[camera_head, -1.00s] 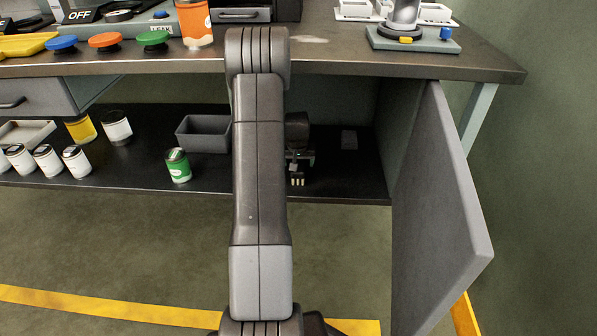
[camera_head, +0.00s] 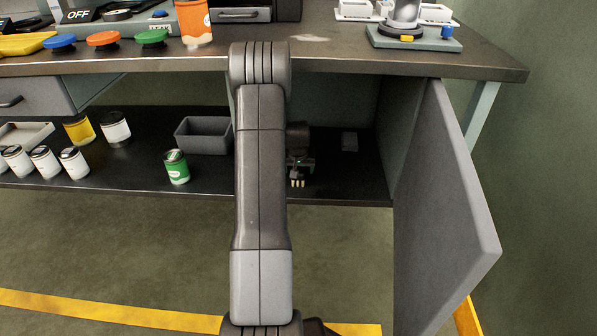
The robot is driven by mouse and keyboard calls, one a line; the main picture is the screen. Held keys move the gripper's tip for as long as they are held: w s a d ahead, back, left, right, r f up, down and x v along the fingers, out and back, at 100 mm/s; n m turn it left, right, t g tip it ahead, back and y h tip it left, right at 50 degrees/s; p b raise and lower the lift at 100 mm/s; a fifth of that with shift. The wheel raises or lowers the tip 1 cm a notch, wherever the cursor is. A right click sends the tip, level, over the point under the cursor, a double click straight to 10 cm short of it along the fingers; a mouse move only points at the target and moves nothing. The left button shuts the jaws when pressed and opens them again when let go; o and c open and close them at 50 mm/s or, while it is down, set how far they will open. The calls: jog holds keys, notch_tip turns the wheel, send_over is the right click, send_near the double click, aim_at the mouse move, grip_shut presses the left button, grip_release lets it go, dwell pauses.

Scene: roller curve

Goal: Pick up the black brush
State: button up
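My gripper (camera_head: 299,172) is inside the open compartment under the workbench, low over the dark shelf. It is small and partly hidden behind my arm. Pale tips show at its lower end, but I cannot tell whether its fingers are open or shut, or whether they hold anything. I cannot make out a black brush; it may be hidden behind my arm or lost against the dark shelf.
The open grey door (camera_head: 447,190) stands to the right of my arm. A grey bin (camera_head: 204,135) and a green can (camera_head: 176,167) stand left of my arm. The workbench top (camera_head: 340,62) is above.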

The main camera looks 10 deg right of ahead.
jog(key=c, duration=1.1)
notch_tip(320, 180, up, 10)
jog(key=p, duration=0.4)
jog(key=shift+r, duration=0.25)
